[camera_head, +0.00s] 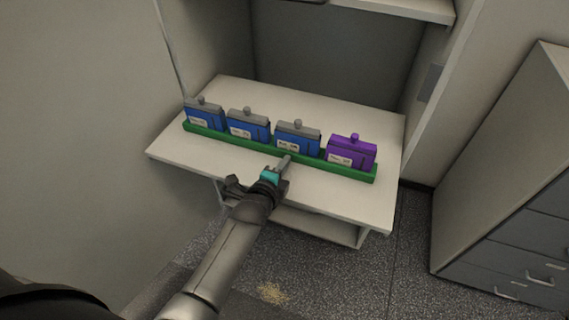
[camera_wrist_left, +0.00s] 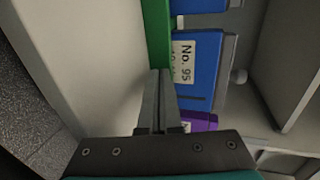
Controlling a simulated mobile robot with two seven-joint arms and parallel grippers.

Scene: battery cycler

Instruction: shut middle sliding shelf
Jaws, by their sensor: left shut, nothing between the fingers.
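The middle sliding shelf (camera_head: 330,196) is a pale board that stands pulled out of the cabinet, with its front edge toward me. It carries a green tray (camera_head: 222,140) holding three blue batteries and one purple battery (camera_head: 352,153) in a row. My left gripper (camera_head: 287,160) is shut and empty, over the shelf at the front side of the tray, near the third blue battery (camera_head: 297,138). In the left wrist view the shut fingers (camera_wrist_left: 157,100) are beside the green tray (camera_wrist_left: 157,35) and a blue battery labelled No. 95 (camera_wrist_left: 205,75). I cannot tell whether they touch. My right gripper is not in view.
An upper shelf (camera_head: 415,10) is above and a lower shelf (camera_head: 315,224) below the middle one. A grey drawer cabinet (camera_head: 505,180) with handles stands at the right. Speckled floor (camera_head: 375,285) is free in front, with a yellowish patch (camera_head: 272,292) on it.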

